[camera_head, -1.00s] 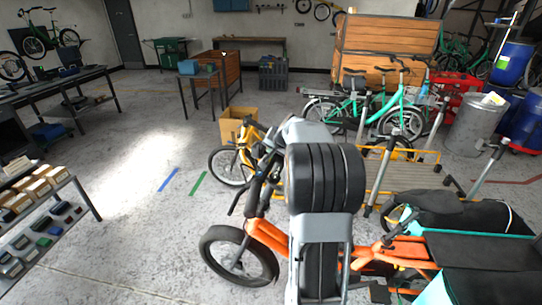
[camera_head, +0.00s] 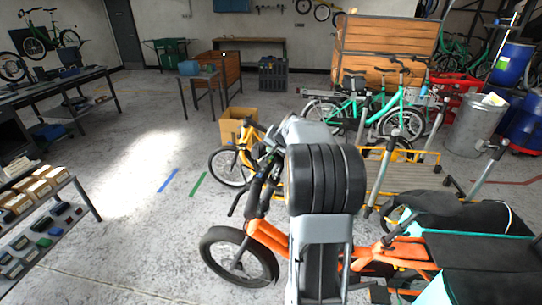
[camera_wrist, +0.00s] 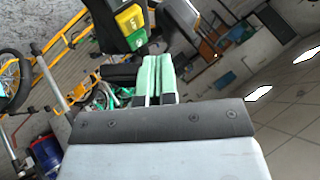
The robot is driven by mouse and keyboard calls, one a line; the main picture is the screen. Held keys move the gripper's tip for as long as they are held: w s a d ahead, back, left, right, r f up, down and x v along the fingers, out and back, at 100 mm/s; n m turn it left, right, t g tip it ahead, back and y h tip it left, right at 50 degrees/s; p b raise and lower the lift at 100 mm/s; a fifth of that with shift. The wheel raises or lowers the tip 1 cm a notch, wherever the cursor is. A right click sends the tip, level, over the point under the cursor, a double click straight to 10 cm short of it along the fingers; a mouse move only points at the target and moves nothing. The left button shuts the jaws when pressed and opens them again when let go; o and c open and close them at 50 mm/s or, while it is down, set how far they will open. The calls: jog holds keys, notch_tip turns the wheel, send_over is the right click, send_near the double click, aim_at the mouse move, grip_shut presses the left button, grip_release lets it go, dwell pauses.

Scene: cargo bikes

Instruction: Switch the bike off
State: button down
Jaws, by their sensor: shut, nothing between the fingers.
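An orange cargo bike (camera_head: 268,235) stands front centre in the head view, its front wheel to the left and its handlebar partly hidden behind my arm. In the wrist view a dark control unit on the bike shows a yellow button (camera_wrist: 129,18) and a green button (camera_wrist: 137,39) side by side. My gripper (camera_wrist: 158,62) shows two green finger pads pressed together, empty, just below and to the right of the green button. I cannot tell whether the fingertips touch the unit. The gripper is hidden in the head view.
A yellow bike (camera_head: 232,164) and a cardboard box (camera_head: 236,124) stand behind the orange bike. A teal bike (camera_head: 395,118) is further back. A shelf with small boxes (camera_head: 38,189) is at the left. The floor between is open.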

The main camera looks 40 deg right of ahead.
notch_tip(320, 180, up, 6)
jog(key=p, duration=0.4)
jog(key=shift+w+d, duration=0.1)
dwell(0.7)
